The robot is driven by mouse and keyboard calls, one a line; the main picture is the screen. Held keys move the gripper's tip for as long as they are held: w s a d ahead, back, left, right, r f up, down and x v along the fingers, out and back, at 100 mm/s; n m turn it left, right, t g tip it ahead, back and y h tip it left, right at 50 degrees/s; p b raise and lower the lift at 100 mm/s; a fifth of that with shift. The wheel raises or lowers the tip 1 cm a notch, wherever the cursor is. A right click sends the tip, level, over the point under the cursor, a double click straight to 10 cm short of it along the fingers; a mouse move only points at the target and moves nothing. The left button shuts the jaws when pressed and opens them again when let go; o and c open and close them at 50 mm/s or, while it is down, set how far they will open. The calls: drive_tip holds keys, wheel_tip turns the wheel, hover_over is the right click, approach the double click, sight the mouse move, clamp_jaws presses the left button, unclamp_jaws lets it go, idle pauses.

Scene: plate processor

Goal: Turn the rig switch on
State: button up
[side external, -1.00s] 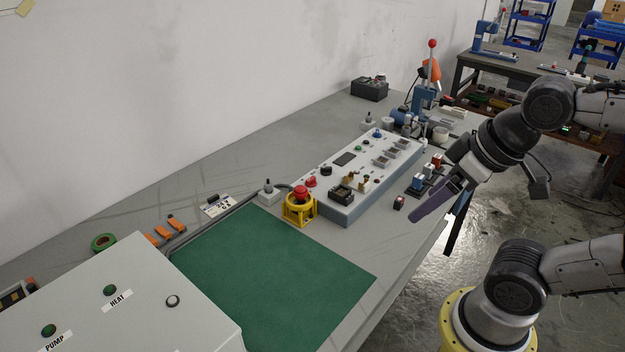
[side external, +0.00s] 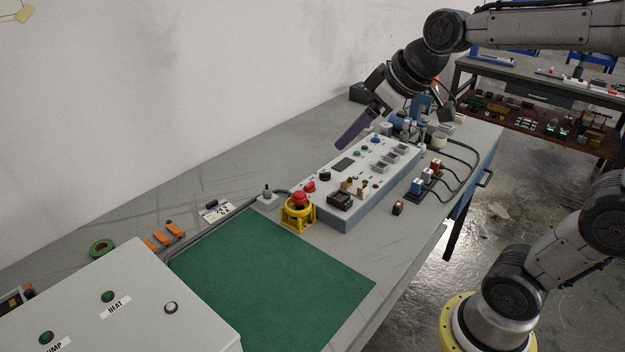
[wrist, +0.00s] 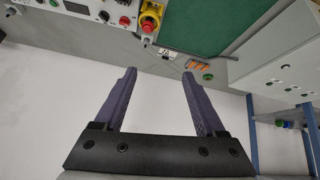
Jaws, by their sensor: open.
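A small grey box with a short upright toggle (side external: 267,198) stands on the bench between the yellow-ringed red stop button and a label card; it may be the rig switch, but I cannot read its name. It also shows small at the top of the wrist view (wrist: 147,40). I cannot tell which way its toggle is set. My gripper (side external: 346,140) is above the back edge of the long control panel (side external: 350,210), to the right of the box and apart from it. In the wrist view my gripper (wrist: 158,74) is open, with nothing between its purple fingers.
The red stop button in its yellow ring (side external: 298,212) stands close beside the toggle box. A label card (side external: 215,210) lies to the left. A green mat (side external: 270,275) and a grey PUMP/HEAT cabinet (side external: 130,305) are in front. The wall (side external: 180,90) runs behind the bench.

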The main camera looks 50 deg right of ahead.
drive_tip(key=w+d+f, duration=0.4)
drive_tip(key=w+d, duration=0.2)
drive_tip(key=w, duration=0.4)
drive_tip(key=m+g, duration=0.2)
drive_tip(key=g, duration=0.1)
hover_over(310, 184)
drive_tip(key=s, duration=0.6)
wheel_tip(310, 184, down, 10)
drive_tip(key=x, duration=1.3)
drive_tip(key=shift+w+d, duration=0.15)
drive_tip(key=shift+w, duration=0.15)
clamp_jaws()
